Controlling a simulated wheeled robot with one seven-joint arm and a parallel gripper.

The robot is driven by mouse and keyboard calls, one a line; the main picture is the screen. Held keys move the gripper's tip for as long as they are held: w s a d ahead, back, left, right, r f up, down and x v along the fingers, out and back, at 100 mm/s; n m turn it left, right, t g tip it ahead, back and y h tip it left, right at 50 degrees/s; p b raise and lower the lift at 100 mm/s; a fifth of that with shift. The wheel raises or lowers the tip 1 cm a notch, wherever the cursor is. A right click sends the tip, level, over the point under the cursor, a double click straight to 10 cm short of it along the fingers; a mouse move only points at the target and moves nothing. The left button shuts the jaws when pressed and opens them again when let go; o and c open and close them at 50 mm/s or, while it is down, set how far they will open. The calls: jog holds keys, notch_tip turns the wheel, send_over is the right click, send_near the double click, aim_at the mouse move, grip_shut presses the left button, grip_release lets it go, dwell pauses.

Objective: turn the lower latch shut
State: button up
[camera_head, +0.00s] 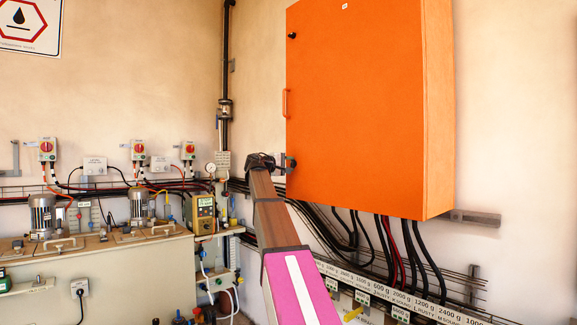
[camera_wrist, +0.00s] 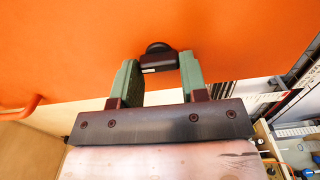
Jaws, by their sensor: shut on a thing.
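The orange cabinet (camera_head: 355,100) hangs on the wall with its door closed against the body. The black lower latch (camera_head: 291,164) sits near the lower left corner of the door. In the wrist view the latch (camera_wrist: 160,57) shows between the green fingers, against the orange door. My gripper (camera_head: 279,163) comes from the left and below, and its fingers (camera_wrist: 157,68) are shut on the latch. The upper latch (camera_head: 292,35) is a small black knob near the top left of the door. The exact turn of the lower latch is hard to tell.
An orange door handle (camera_head: 285,103) stands out between the latches; it also shows in the wrist view (camera_wrist: 22,108). Black and red cables (camera_head: 395,245) hang below the cabinet. A pump bench (camera_head: 110,262) is at the left. A vertical pipe (camera_head: 225,60) runs up the wall corner.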

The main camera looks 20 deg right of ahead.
jog(key=shift+n, duration=0.3)
jog(key=o, duration=0.9)
jog(key=v, duration=1)
jog(key=shift+s+a, duration=0.15)
jog(key=shift+a, duration=0.25)
jog(key=shift+f, duration=0.1)
